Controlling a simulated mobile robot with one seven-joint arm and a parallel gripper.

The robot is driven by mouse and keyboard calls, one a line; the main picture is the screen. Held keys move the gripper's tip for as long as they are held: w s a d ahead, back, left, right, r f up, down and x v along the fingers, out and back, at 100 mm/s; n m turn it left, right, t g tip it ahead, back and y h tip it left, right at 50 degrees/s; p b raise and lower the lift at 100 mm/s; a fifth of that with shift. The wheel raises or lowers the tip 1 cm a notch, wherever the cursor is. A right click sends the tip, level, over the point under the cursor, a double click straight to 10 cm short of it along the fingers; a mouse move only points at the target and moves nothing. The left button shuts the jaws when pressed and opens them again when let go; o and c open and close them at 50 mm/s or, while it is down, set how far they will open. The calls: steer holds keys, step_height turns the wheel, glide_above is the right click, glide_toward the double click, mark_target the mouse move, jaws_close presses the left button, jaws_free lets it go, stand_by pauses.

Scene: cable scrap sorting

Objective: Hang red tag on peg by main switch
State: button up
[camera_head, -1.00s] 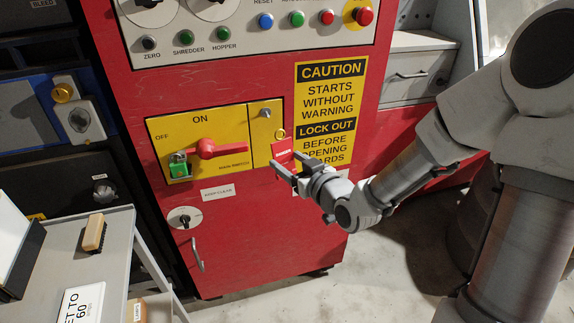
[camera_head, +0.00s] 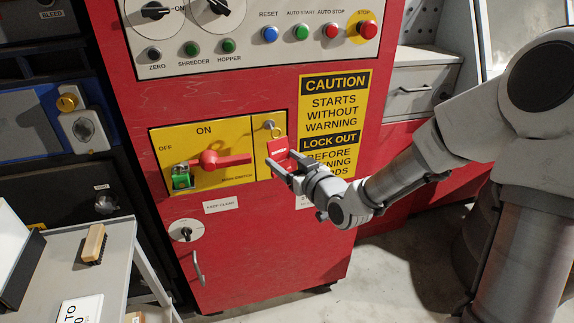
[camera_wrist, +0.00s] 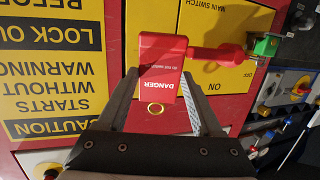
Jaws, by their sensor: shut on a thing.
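My gripper (camera_head: 280,162) is shut on the red tag (camera_head: 279,150) in front of the cabinet's yellow switch panel. The tag is upright in the head view, with a brass ring (camera_head: 277,131) at its top. In the wrist view the tag (camera_wrist: 163,58) reads "DANGER" upside down and sits between the fingers, with the ring (camera_wrist: 155,109) clear of them. The grey peg (camera_head: 268,124) is on the narrow yellow plate, just above and left of the ring. The ring looks close to the peg; I cannot tell whether they touch. The main switch (camera_head: 211,160) has a red handle.
A green padlock (camera_head: 181,177) hangs at the left of the switch. The caution sign (camera_head: 335,110) is right of my gripper. Control buttons (camera_head: 302,32) are above. A grey cart (camera_head: 112,238) with a brush (camera_head: 94,244) stands at lower left.

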mark_target(285, 157)
steer(key=shift+w+a+f, duration=0.1)
steer(key=shift+w+a, duration=0.2)
steer(key=shift+w, duration=0.7)
steer(key=shift+w+a+f, duration=0.1)
steer(key=shift+w+a, duration=0.15)
steer(key=shift+w, duration=0.7)
steer(key=shift+w+a+f+b, duration=0.2)
steer(key=shift+w+f+b, duration=0.2)
steer(key=shift+w+b, duration=0.4)
steer(key=shift+s, duration=0.15)
steer(key=o, duration=1.4)
steer(key=shift+c, duration=0.2)
steer(key=shift+s, duration=0.1)
